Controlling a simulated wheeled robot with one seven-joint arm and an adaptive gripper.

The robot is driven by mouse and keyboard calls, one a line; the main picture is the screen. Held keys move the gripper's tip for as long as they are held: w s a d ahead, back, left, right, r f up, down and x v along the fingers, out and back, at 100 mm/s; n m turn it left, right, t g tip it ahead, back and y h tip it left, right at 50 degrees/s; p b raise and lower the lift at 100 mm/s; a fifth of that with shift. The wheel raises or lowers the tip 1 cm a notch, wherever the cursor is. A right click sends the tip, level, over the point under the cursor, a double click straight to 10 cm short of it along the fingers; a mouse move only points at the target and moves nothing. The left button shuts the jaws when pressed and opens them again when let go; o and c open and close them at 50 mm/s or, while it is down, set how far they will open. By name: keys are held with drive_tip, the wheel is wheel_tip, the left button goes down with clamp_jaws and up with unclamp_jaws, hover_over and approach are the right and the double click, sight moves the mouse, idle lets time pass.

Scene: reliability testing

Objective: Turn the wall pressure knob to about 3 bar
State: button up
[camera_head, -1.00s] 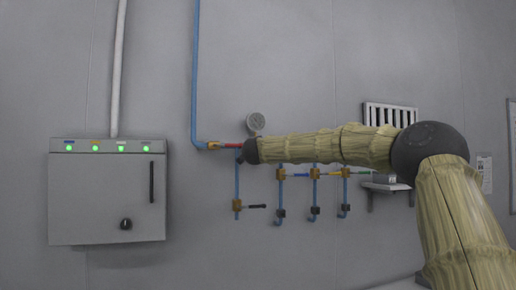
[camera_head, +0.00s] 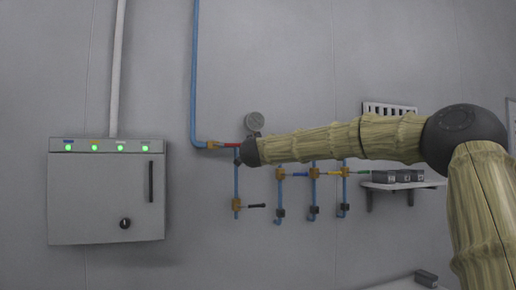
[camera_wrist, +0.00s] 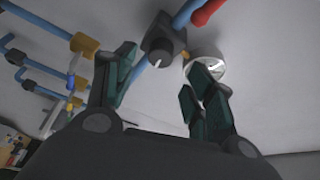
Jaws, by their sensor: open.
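The dark pressure knob (camera_wrist: 158,44) with a white pointer mark shows at the top middle of the wrist view, on a blue pipe. My gripper (camera_wrist: 163,66) is open and empty, its two teal-padded fingers on either side below the knob. The knob appears just beyond the fingertips; I see no contact. The round pressure gauge (camera_head: 255,121) is on the wall above my arm's end. It also shows in the wrist view (camera_wrist: 207,54), partly covered by the right finger; its reading is not legible. In the head view my arm's end hides the gripper fingers.
Blue pipes with brass valves (camera_head: 280,174) run below and right of my wrist. A red-handled valve (camera_head: 229,145) sits close to the gauge. A grey control box (camera_head: 106,195) with green lights is at left. A wall shelf (camera_head: 410,185) holds dark boxes at right.

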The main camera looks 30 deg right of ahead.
drive_tip(key=v, duration=0.5)
drive_tip(key=shift+s+a+f, duration=0.1)
drive_tip(key=shift+s, duration=0.15)
drive_tip(key=shift+f, duration=0.1)
